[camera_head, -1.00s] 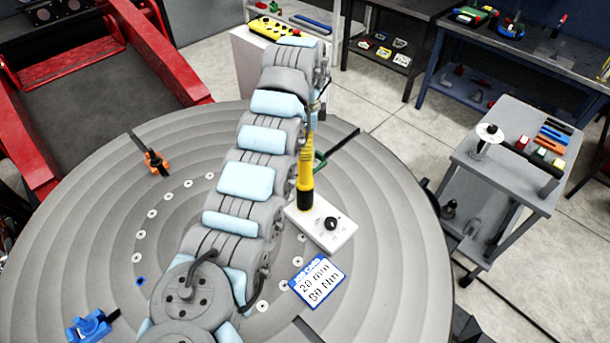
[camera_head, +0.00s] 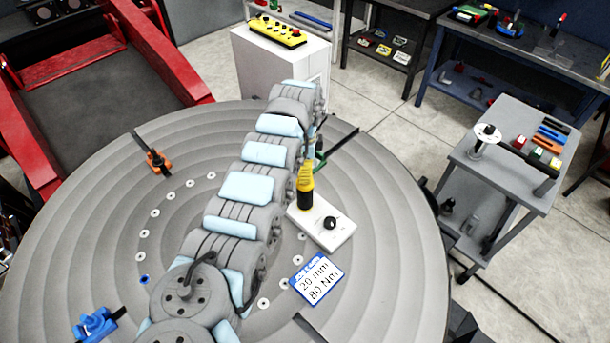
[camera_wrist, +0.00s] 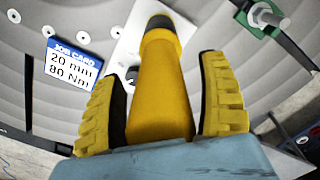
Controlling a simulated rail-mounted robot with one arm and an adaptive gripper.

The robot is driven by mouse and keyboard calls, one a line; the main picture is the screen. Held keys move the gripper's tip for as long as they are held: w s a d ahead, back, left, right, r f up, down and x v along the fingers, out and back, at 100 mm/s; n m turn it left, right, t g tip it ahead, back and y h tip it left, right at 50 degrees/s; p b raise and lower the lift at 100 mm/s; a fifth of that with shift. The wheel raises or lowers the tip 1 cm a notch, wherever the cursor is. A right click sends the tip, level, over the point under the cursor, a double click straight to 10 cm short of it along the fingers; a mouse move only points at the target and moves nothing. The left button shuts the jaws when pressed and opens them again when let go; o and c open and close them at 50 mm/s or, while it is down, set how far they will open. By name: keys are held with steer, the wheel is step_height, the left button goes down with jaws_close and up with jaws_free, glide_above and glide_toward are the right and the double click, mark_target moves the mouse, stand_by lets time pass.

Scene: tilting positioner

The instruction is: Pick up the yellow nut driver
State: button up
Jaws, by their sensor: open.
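The yellow nut driver (camera_head: 305,199) stands upright on a white box (camera_head: 332,231) with a black knob, on the round grey table (camera_head: 400,240). Its lower part is black in the head view. In the wrist view the nut driver (camera_wrist: 160,95) is a yellow tapered shape with a dark far end, running between my two fingers. My gripper (camera_wrist: 160,66) has ridged yellow fingers with black inner pads. It is open around the nut driver, with a narrow gap on each side. In the head view my arm hides most of the gripper and the driver's top.
A job card (camera_head: 317,278) reading 20 mm, 80 Nm lies in front of the white box. A green clamp (camera_wrist: 256,28) is nearby, an orange clamp (camera_head: 157,162) and a blue clamp (camera_head: 95,324) farther left. A grey cart (camera_head: 500,185) stands beyond the table's right edge.

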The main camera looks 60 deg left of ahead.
steer(key=shift+f, duration=0.4)
jaws_close()
steer(key=shift+r, duration=0.1)
